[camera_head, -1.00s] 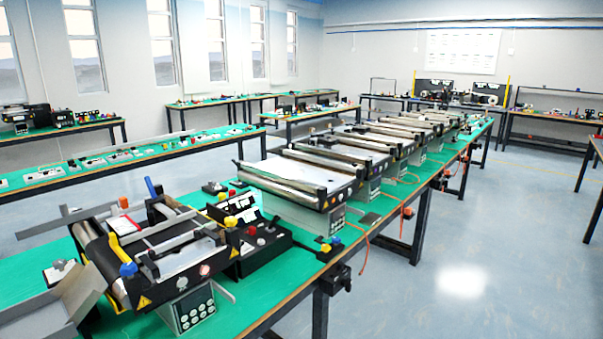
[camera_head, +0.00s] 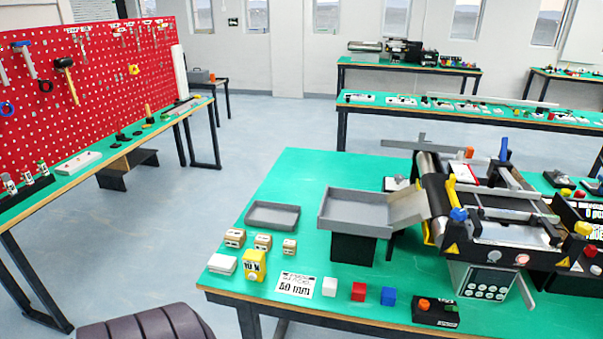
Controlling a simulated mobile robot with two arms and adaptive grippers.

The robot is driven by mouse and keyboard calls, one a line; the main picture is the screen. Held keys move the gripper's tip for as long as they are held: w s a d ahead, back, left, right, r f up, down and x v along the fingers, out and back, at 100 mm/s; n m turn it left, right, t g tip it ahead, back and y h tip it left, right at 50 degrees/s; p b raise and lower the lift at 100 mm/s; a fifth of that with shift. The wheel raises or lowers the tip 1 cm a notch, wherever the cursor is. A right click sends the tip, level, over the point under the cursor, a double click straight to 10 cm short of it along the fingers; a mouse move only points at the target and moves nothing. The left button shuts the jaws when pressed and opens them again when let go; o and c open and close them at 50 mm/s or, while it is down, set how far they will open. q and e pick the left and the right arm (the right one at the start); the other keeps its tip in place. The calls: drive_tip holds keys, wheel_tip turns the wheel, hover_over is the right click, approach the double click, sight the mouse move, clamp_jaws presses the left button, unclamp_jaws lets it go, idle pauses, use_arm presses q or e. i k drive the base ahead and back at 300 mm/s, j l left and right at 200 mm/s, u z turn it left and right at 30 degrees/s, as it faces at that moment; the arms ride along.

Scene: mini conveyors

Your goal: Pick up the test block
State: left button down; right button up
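Several small blocks stand near the front edge of a green table (camera_head: 312,178); I cannot tell which one is the test block. A white cube (camera_head: 329,287), a red cube (camera_head: 358,291) and a blue cube (camera_head: 389,296) stand in a row, apart, right of a card marked 40 mm (camera_head: 295,284). A yellow block with dark lettering (camera_head: 254,265) stands left of the card. Small tan and white blocks (camera_head: 235,238) stand behind it, with a flat white block (camera_head: 222,264) at the left. Neither gripper is in view.
A mini conveyor (camera_head: 500,215) with a grey chute tray (camera_head: 352,211) occupies the table's right. A shallow grey tray (camera_head: 272,215) lies behind the blocks. A dark control box (camera_head: 436,312) is at the front edge. A dark ridged rounded object (camera_head: 150,326) is at the bottom. Floor is open at left.

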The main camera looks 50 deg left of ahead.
sight(330, 285)
drive_tip(key=u, duration=1.45)
